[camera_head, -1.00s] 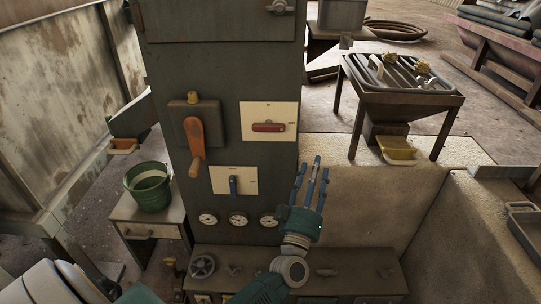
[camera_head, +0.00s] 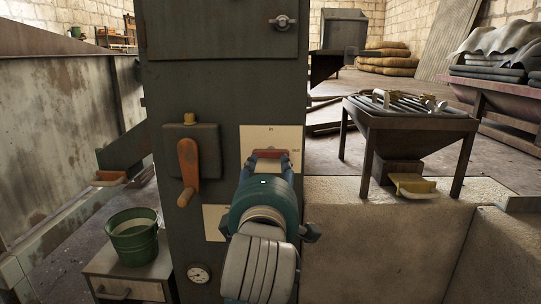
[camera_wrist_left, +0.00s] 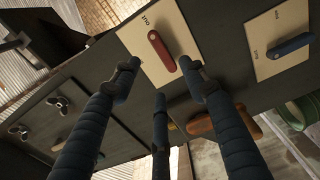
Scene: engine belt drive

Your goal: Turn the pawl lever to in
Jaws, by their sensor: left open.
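A red lever (camera_head: 271,154) sits on a cream plate (camera_head: 262,134) on the dark machine cabinet and appears to lie roughly level. The plate has small markings at its top and right. The red lever also shows in the left wrist view (camera_wrist_left: 161,51), with lettering beside it. My left gripper (camera_head: 269,166) is open in front of this lever, and its fingers hide part of it. In the left wrist view my left gripper's fingertips (camera_wrist_left: 161,78) are spread around the lever's near end, with gaps visible at the sides. I cannot tell whether any finger touches it. My right gripper is not in view.
An orange crank handle (camera_head: 188,167) hangs left of the plate. A blue lever (camera_wrist_left: 290,46) on a second plate (camera_head: 215,222) is hidden by my arm in the head view. A gauge (camera_head: 199,274) is below. A green bucket (camera_head: 133,237) stands left.

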